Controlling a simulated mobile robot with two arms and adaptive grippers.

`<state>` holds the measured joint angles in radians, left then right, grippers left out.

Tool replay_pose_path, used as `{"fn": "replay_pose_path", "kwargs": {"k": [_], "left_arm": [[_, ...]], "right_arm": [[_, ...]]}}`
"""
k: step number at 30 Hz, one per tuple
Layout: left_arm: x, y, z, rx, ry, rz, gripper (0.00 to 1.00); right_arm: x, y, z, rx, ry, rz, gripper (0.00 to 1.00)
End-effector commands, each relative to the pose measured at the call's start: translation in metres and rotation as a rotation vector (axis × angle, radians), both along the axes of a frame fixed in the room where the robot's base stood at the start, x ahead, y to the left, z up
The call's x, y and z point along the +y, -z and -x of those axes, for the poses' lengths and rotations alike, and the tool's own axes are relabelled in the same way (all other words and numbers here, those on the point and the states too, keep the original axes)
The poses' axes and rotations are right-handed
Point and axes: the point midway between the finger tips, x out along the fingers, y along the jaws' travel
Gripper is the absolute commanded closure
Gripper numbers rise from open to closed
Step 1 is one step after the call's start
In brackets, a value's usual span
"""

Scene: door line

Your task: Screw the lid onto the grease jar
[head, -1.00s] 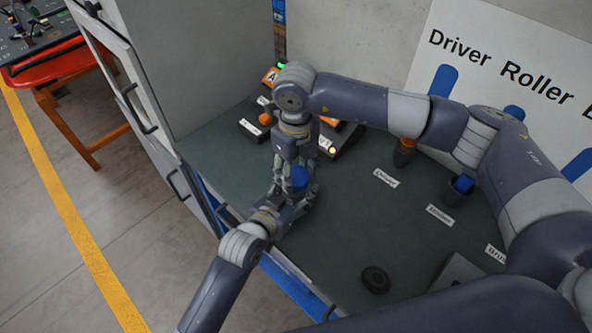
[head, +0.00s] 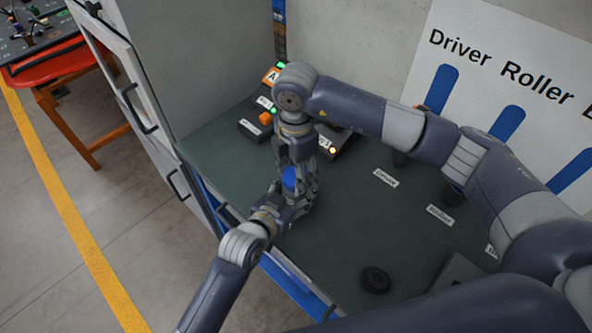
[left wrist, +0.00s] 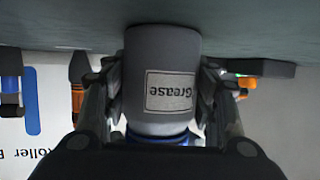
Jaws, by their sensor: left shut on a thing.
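The grey grease jar (left wrist: 165,60) with its "Grease" label fills the middle of the left wrist view, where it appears upside down. My left gripper (head: 297,194) is shut on the jar, with a finger on each side of it. The blue lid (head: 289,178) shows at the jar's top in the head view, and a blue edge (left wrist: 160,139) shows there in the left wrist view. My right gripper (head: 297,160) points down over the lid, with its fingers close around it. Whether these fingers press on the lid is hard to see. The lid's seating is hidden.
The green bench top (head: 335,235) is mostly clear in front. A dark round part (head: 376,280) lies near the front edge. Black boxes with small lights (head: 252,130) stand behind the grippers. A white board (head: 470,75) leans at the back right.

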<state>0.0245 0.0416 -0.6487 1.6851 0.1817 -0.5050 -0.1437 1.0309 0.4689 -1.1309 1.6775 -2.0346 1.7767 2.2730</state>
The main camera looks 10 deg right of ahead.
Motion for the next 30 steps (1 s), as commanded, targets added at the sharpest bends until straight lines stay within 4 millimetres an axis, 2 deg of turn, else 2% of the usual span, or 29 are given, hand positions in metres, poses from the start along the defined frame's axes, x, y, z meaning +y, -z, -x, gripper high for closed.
{"fn": "replay_pose_path", "kwargs": {"k": [9, 14, 15, 17, 26, 30], "left_arm": [[0.0017, 0.0037, 0.0007, 0.007, -0.001, -0.006, 1.00], [0.0017, 0.0038, 0.0007, 0.007, -0.001, -0.006, 1.00], [0.0017, 0.0038, 0.0007, 0.006, -0.001, -0.006, 1.00], [0.0017, 0.0038, 0.0007, 0.006, -0.001, -0.006, 1.00], [0.0014, 0.0037, 0.0008, 0.006, -0.001, -0.006, 1.00], [0.0014, 0.0037, 0.0010, 0.007, 0.000, -0.006, 1.00]], "right_arm": [[0.0000, -0.0004, -0.0004, -0.001, 0.514, -0.001, 0.58], [-0.0003, -0.0006, -0.0006, -0.002, 0.511, 0.001, 0.58], [-0.0003, -0.0006, -0.0006, -0.002, 0.510, 0.001, 0.42], [-0.0002, -0.0005, -0.0005, -0.002, 0.510, 0.001, 0.31], [0.0000, 0.0001, -0.0002, -0.001, 0.508, 0.000, 0.31], [0.0001, -0.0058, -0.0005, -0.002, 0.507, 0.000, 0.31]]}}
